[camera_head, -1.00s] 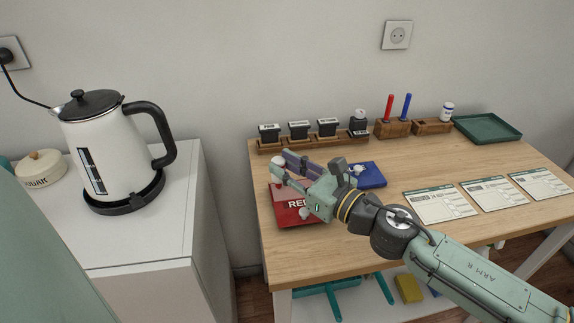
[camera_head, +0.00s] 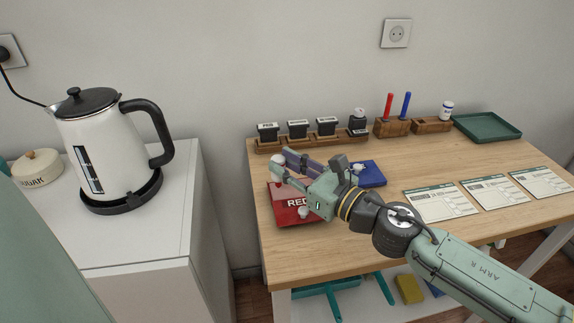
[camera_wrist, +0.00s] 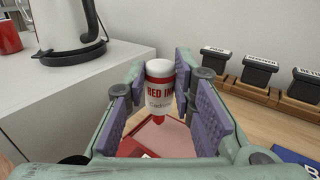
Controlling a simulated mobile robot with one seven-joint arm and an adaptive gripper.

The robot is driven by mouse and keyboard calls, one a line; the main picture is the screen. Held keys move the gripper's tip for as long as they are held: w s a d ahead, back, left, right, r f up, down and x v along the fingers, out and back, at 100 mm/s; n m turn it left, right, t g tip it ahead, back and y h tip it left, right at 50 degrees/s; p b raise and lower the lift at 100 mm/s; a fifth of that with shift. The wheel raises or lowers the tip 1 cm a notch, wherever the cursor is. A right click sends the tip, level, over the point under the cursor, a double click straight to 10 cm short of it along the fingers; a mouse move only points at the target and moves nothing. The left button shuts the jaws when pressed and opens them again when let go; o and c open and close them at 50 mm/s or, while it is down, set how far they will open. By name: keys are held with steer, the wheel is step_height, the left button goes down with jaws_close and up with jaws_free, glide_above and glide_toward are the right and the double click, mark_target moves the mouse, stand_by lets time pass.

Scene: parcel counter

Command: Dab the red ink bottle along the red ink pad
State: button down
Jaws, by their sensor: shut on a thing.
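The red ink bottle (camera_wrist: 160,88), white with a red label and white top, stands upright between the purple finger pads of my gripper (camera_wrist: 160,100) in the wrist view. My gripper is shut on it. Its red tip points down over the pinkish surface of the red ink pad (camera_wrist: 176,140); I cannot tell whether it touches. In the head view the red ink pad (camera_head: 287,213) lies at the table's left front, with my gripper (camera_head: 282,163) above its back edge. My fingers mostly hide the bottle there.
A blue pad (camera_head: 371,176) lies just right of my gripper. Behind stand a rack of black stamps (camera_head: 297,130), wooden holders with red and blue pens (camera_head: 392,127), and a green tray (camera_head: 487,127). Paper forms (camera_head: 440,204) lie right. A kettle (camera_head: 110,150) stands on the white cabinet at left.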

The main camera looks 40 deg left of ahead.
steer(key=shift+s+f+b, duration=0.1)
steer(key=shift+f+b, duration=0.55)
steer(key=shift+b, duration=0.5)
stand_by(3.0)
steer(key=shift+r, duration=0.15)
stand_by(0.6)
step_height(320, 180, up, 3)
steer(key=shift+p, duration=0.35)
steer(key=shift+w+d+f+p, duration=0.55)
steer(key=shift+w+p, duration=0.15)
steer(key=shift+p, duration=0.15)
steer(key=shift+w+d+f+p, duration=0.4)
steer(key=shift+w+d+p, duration=0.2)
steer(key=shift+p, duration=0.2)
steer(key=shift+f+b, duration=0.3)
steer(key=shift+b, duration=0.1)
stand_by(0.5)
